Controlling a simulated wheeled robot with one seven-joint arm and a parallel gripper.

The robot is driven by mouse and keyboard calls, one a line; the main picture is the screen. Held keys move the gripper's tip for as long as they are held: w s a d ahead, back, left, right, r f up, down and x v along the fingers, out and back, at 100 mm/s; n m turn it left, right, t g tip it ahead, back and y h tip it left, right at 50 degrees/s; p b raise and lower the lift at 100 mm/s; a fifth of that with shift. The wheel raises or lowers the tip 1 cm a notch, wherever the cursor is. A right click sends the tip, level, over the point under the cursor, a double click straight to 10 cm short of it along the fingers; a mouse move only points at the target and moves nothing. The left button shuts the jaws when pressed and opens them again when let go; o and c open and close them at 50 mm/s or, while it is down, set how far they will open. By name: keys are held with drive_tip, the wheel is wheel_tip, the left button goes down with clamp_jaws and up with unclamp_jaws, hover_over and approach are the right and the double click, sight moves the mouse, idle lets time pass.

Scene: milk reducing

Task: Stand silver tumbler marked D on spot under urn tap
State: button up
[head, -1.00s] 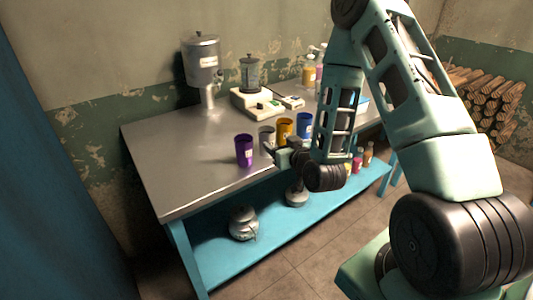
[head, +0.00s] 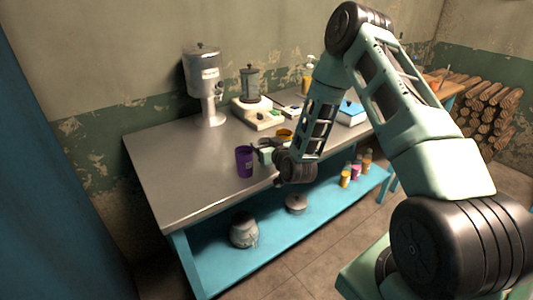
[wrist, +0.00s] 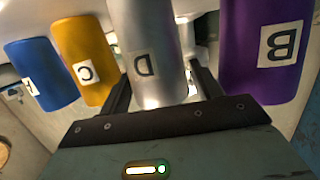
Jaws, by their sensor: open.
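The silver tumbler (wrist: 146,40) marked D stands between the two fingers of my gripper (wrist: 160,72) in the wrist view. The fingers are open on either side of it, and I cannot tell whether either touches it. In the head view my gripper (head: 266,153) is at the table's front edge, just right of the purple tumbler, and the silver one is largely hidden there. The urn (head: 203,72) stands at the back left of the table, its tap (head: 217,90) on its right side. I cannot make out a marked spot under it.
The purple tumbler (wrist: 265,50) marked B is close on the right in the wrist view. The yellow tumbler (wrist: 86,62) marked C and a blue tumbler (wrist: 42,72) are to the left. A white appliance (head: 257,112) stands right of the urn. The metal tabletop (head: 180,165) is clear at left.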

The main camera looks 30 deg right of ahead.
drive_tip(key=c, duration=0.8)
